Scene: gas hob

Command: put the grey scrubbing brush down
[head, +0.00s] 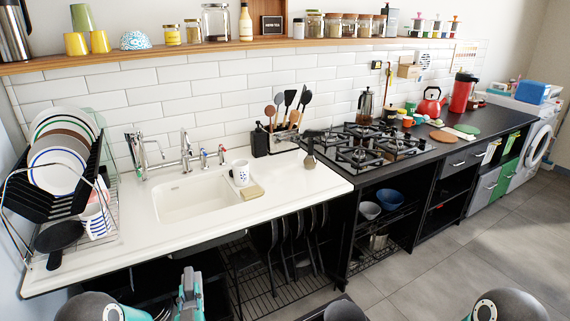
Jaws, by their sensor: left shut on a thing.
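My left gripper (190,292) is at the bottom edge, left of centre, in front of and below the sink counter's front edge. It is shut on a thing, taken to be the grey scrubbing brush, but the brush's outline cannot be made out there. My right gripper is not in view; only a rounded part of my right arm shows at the bottom right. The white sink counter (110,262) lies beyond the left gripper, with a basin (190,203) in it.
A white mug (240,172) and a yellowish sponge (252,191) stand right of the basin. A dish rack (62,190) with plates fills the counter's left end. A small dark-topped item (310,160) stands near the hob (365,150). The counter's front right is clear.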

